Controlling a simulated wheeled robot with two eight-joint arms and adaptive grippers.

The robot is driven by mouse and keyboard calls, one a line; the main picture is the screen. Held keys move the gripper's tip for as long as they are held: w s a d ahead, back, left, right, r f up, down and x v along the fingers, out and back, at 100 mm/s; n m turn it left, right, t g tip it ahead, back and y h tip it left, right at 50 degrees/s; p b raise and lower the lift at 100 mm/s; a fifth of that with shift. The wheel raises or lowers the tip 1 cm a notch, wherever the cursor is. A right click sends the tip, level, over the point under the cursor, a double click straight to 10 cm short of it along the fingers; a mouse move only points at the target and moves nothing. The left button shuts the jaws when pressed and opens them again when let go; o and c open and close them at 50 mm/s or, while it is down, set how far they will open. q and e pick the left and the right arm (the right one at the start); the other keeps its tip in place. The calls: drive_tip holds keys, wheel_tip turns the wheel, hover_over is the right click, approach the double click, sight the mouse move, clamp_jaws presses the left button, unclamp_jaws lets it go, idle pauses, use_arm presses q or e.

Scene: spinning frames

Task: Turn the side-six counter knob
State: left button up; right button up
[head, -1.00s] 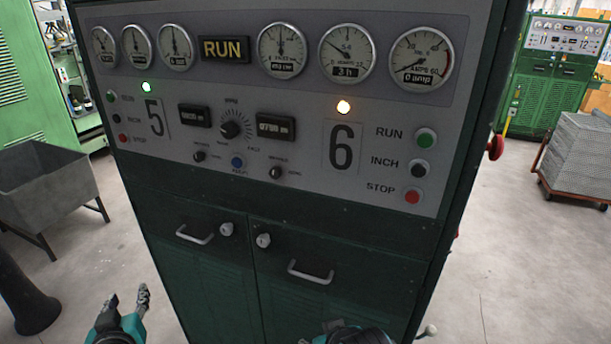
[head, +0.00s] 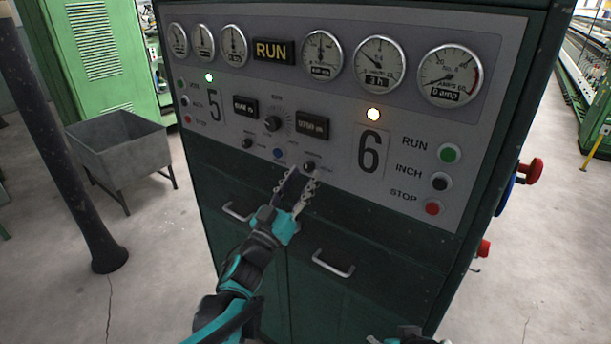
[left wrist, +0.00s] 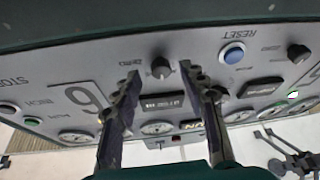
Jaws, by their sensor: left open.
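The side-six counter knob (head: 309,166) is a small black knob below the right-hand counter display (head: 312,125), left of the big 6, on the grey panel. My left gripper (head: 301,181) is open and empty, its fingertips just below and in front of the knob in the head view. In the left wrist view, which is upside down, the knob (left wrist: 160,68) shows between the two spread fingertips (left wrist: 164,76). I see no contact with it.
A blue reset button (head: 278,154) and the side-five knob (head: 247,143) lie left of the knob. Run, inch and stop buttons (head: 440,181) are at the right. Door handles (head: 333,264) stick out below. A grey bin (head: 122,152) stands left of the cabinet.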

use_arm(q)
drive_tip(key=shift+w+d+r, duration=0.25)
drive_tip(key=shift+w+r, duration=0.05)
drive_tip(key=shift+w, duration=0.3)
clamp_jaws()
